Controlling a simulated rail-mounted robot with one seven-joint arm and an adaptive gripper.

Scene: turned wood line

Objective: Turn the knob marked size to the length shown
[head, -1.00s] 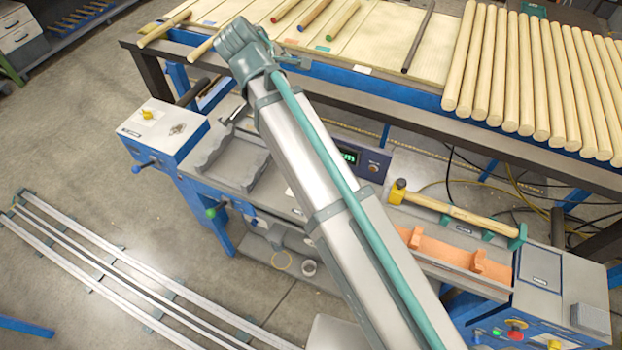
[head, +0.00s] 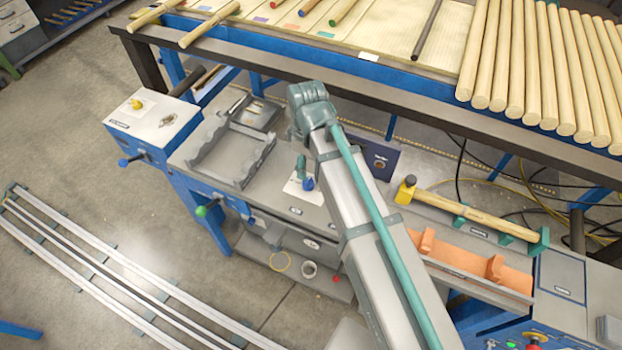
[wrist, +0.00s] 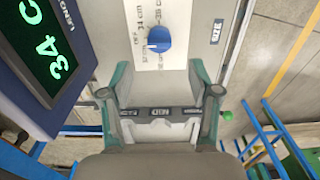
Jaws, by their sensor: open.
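The blue size knob (wrist: 159,38) sits on a white plate (wrist: 146,59) with printed marks, among them 34 cm and OFF. A light mark shows on the knob's left side. A label reading SIZE (wrist: 216,31) is beside it. The length display (wrist: 40,45) shows 34 and a cut-off letter in green. My gripper (wrist: 160,76) is open and empty, its fingers spread to either side just short of the knob in the picture. In the head view the knob (head: 308,184) shows beside a teal finger, partly hidden by my arm; the display digits are hidden.
A grey cradle (head: 232,155) lies left of the knob. The dark display box (head: 382,162) stands close behind it. A turned wooden piece (head: 470,214) and an orange trough (head: 460,258) are to the right. A table with wooden rods (head: 540,70) runs behind.

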